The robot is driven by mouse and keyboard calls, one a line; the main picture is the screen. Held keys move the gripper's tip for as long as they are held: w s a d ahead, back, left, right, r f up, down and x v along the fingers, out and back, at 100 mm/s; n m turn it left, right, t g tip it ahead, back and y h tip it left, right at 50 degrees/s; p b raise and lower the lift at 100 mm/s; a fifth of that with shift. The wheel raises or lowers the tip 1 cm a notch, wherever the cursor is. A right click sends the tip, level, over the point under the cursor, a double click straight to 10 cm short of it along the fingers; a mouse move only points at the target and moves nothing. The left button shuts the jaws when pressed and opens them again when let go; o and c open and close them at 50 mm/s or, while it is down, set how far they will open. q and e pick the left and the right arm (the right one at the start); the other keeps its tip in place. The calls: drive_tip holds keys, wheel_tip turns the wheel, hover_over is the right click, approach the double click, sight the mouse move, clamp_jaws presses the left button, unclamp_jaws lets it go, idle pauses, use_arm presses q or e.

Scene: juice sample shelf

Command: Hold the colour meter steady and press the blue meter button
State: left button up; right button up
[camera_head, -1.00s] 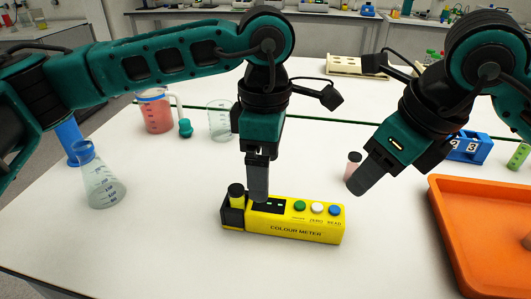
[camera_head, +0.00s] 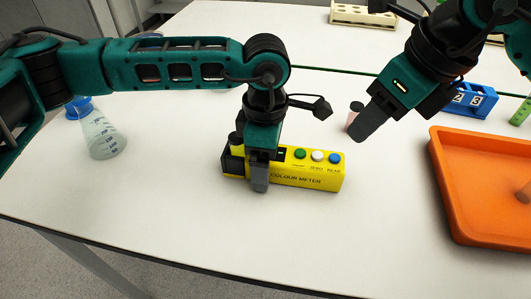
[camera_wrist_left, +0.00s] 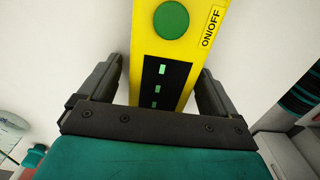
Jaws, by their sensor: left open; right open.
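The yellow colour meter (camera_head: 315,182) lies on the white table, with green, white and blue buttons on top. The blue button (camera_head: 335,158) is at its right end, uncovered. My left gripper (camera_head: 260,180) is open and points down over the left half of the meter, hiding part of its display. In the left wrist view, its fingers (camera_wrist_left: 158,85) are on either side of the meter's display (camera_wrist_left: 163,85), with gaps visible. The green button (camera_wrist_left: 171,20) shows beyond them. My right gripper (camera_head: 368,124) is open above the table, to the right of and behind the meter.
A pink-filled vial (camera_head: 355,110) is beside the right gripper in the picture. An orange tray (camera_head: 440,190) is at the right, with a blue numbered rack (camera_head: 480,101) behind it. A flask (camera_head: 102,138) stands at the left. The table in front of the meter is clear.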

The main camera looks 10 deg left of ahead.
sight(337, 158)
use_arm(q)
drive_tip(key=c, duration=1.3)
use_arm(e)
clamp_jaws()
idle(1.0)
drive_tip(key=shift+w+a+f+m+t+y, duration=0.3)
drive_tip(key=shift+a+f+m+t, duration=0.25)
drive_tip(key=shift+f+m, duration=1.1)
drive_tip(key=shift+w+a+f+m+t+y, duration=0.15)
drive_tip(key=shift+w+a+f+m+t, duration=0.4)
drive_tip(key=shift+m, duration=1.85)
drive_tip(key=shift+w+a+f+m+t+y, duration=0.2)
drive_tip(key=shift+a+f+m+t, duration=0.3)
drive_tip(key=shift+f+m, duration=1.2)
drive_tip(key=shift+d+r+m, duration=0.1)
drive_tip(key=shift+r+m, duration=0.25)
